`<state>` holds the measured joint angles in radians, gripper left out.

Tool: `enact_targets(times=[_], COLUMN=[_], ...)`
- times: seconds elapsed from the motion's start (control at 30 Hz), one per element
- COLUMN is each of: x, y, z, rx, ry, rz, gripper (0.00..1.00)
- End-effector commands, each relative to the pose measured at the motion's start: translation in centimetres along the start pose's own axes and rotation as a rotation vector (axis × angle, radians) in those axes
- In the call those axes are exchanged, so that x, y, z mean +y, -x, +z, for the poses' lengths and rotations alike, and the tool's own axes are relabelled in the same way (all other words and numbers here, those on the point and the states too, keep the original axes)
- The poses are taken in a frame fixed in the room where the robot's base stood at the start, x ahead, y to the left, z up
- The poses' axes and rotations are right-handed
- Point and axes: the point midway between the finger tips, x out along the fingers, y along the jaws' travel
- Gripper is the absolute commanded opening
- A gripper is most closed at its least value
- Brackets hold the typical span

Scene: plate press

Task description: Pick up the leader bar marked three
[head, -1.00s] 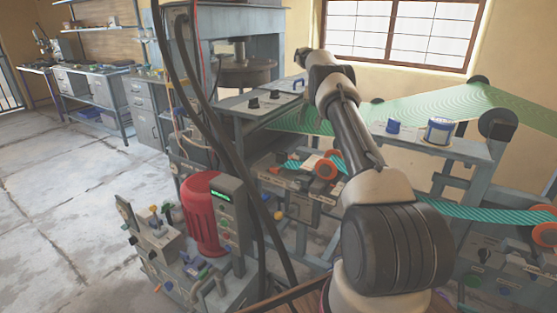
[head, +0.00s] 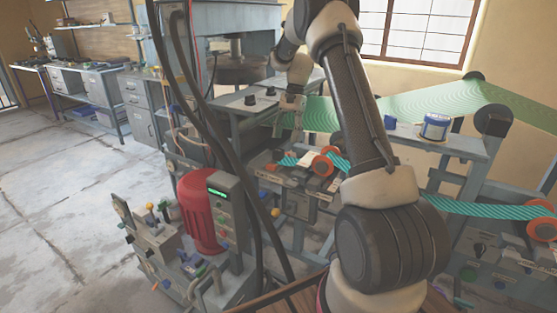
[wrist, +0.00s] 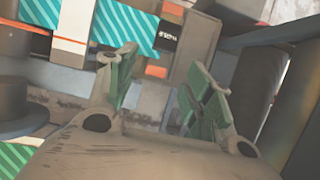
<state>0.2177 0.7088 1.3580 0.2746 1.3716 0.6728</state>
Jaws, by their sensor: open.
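My gripper (head: 289,128) is open and empty, pointing down over the strip station beside the press. In the wrist view its two fingers with green pads (wrist: 160,95) stand apart, with grey machine surface showing between them. A teal striped strip (wrist: 125,28) lies beyond the fingertips. At its end is a black label (wrist: 168,35) with white marks too small to read. In the head view the teal strip (head: 287,161) runs by orange rollers (head: 321,164). I cannot make out which piece is the leader bar marked three.
A green patterned web (head: 420,105) runs behind my arm. The press (head: 230,25) stands at the back. A red motor (head: 200,210) and dark hanging cables (head: 245,165) are at the left of my arm. Open floor (head: 60,190) lies farther left.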

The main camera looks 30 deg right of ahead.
Motion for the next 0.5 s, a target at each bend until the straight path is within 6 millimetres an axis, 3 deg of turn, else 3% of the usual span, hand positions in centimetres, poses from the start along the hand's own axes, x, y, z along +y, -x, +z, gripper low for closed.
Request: enact_targets(times=[0.2, 0.37, 0.5], x=[0.0, 0.0, 0.1], y=[-1.2, -2.0, -4.3], z=[3.0, 3.5, 3.5], rx=[0.0, -0.002, -0.003], ry=[0.001, 0.0, 0.0], rz=[0.001, 0.001, 0.002], gripper=[0.52, 0.52, 0.52])
